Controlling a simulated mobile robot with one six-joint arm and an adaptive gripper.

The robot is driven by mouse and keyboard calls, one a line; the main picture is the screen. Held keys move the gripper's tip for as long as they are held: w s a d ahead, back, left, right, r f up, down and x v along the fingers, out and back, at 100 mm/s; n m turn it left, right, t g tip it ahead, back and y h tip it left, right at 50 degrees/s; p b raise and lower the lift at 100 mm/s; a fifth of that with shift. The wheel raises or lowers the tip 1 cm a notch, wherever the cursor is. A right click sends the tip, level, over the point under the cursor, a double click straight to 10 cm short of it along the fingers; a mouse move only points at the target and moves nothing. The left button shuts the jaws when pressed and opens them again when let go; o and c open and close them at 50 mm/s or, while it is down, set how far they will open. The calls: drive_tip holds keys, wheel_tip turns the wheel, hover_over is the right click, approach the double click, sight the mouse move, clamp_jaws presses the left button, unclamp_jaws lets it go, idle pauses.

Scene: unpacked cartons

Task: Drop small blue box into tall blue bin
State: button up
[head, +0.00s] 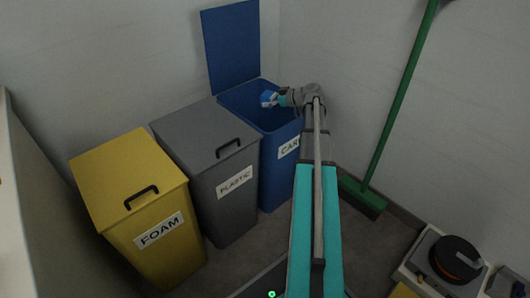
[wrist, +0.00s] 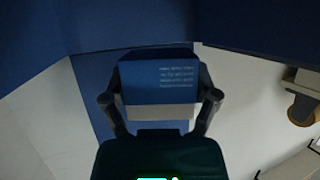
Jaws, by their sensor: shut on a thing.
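The small blue box (head: 268,98) is held over the mouth of the tall blue bin (head: 274,172) in the head view. The bin's lid (head: 231,45) stands open against the wall, and its label is partly hidden by my arm. My gripper (head: 279,97) is shut on the box. In the wrist view, the box (wrist: 160,82) shows a blue face with white print and a paler band, with one finger of my gripper (wrist: 160,100) on each side. Dark blue surfaces lie behind the box there. The bin's inside bottom is hidden.
A grey bin (head: 212,180) marked PLASTIC and a yellow bin (head: 140,225) marked FOAM stand to the left, lids closed. A green broom (head: 395,110) leans on the right wall. A dark round item (head: 457,260) sits on a pale unit at lower right.

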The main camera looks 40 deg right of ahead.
drive_tip(key=o, duration=0.8)
drive_tip(key=shift+r, duration=0.1)
idle(0.3)
